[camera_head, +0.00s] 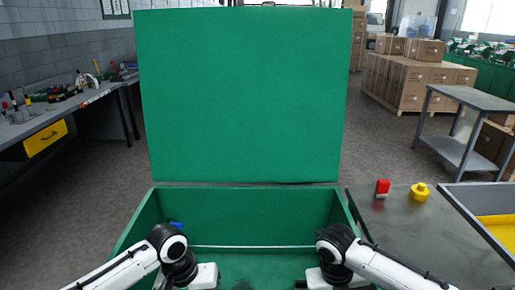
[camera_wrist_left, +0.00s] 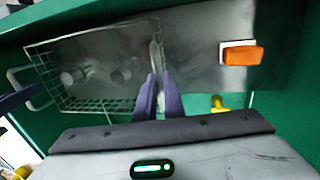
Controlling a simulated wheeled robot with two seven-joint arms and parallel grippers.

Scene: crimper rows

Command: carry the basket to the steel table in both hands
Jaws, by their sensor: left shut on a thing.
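In the left wrist view a wire basket (camera_wrist_left: 75,98) holds grey cylindrical pieces. My left gripper (camera_wrist_left: 158,80) is shut on the basket's near handle (camera_wrist_left: 157,55), which stands between its fingers. The opposite handle (camera_wrist_left: 20,75) is at the left edge, with a purple-blue finger close to it. In the head view my left gripper (camera_head: 190,277) and my right gripper (camera_head: 325,278) reach into a green box (camera_head: 130,235); their fingertips are cut off, and I cannot make out the basket there. A grey steel table (camera_head: 470,97) with a lower shelf stands at the right, its top clear.
The box's tall green lid (camera_head: 245,95) stands upright and blocks the view ahead. A dark counter (camera_head: 395,250) at the right bears a red piece (camera_head: 382,187), a yellow knob (camera_head: 420,191) and a grey tray (camera_head: 465,208). A cluttered workbench (camera_head: 60,112) is at the left.

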